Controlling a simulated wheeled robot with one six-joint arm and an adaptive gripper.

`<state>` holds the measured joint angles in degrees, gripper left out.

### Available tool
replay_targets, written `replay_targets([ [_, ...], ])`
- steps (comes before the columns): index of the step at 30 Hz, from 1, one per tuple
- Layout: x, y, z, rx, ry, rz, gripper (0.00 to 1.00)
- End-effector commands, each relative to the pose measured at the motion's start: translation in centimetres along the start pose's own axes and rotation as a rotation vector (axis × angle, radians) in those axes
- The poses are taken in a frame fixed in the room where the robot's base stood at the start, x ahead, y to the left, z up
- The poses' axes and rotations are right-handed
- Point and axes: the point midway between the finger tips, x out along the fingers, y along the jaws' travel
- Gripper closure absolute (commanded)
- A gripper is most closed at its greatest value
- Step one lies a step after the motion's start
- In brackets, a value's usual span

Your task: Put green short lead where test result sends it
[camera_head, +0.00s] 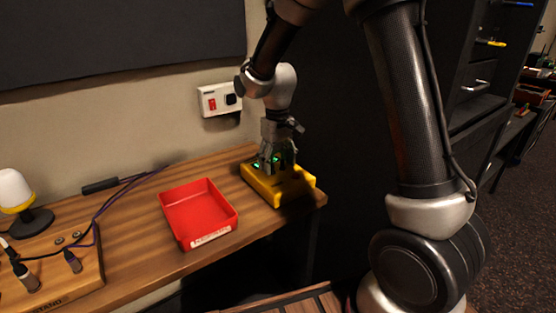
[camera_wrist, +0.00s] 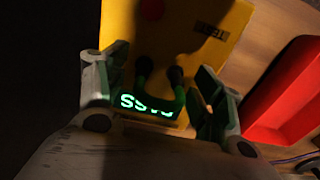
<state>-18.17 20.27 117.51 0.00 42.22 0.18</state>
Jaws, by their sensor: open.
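A yellow tester (camera_head: 290,187) sits at the right end of the wooden desk, and it also fills the wrist view (camera_wrist: 175,18). A small "TEST" label is on it, and its lit green display (camera_wrist: 147,105) appears to read PASS, upside down. The green short lead (camera_wrist: 143,92) is a bent loop with two dark plugs on the tester, partly over the display. My gripper (camera_head: 277,165) is over the tester, pointing down. In the wrist view my gripper (camera_wrist: 163,66) is open, with one finger on each side of the green lead.
A red tray (camera_head: 171,215) with an unreadable label stands left of the tester and looks empty. Farther left are a wooden stand (camera_head: 88,262) with cables and a white-topped lamp (camera_head: 15,190). A wall socket (camera_head: 213,100) is behind.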

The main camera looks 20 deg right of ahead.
Motion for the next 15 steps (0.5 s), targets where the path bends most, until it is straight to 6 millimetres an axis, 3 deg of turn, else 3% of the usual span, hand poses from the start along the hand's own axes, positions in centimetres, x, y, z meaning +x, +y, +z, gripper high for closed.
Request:
replay_targets([
  [10, -0.01, 0.0, 0.0, 0.0, 0.0, 0.0, 0.34],
  [15, -0.01, 0.0, 0.0, 0.0, 0.0, 0.0, 0.65],
])
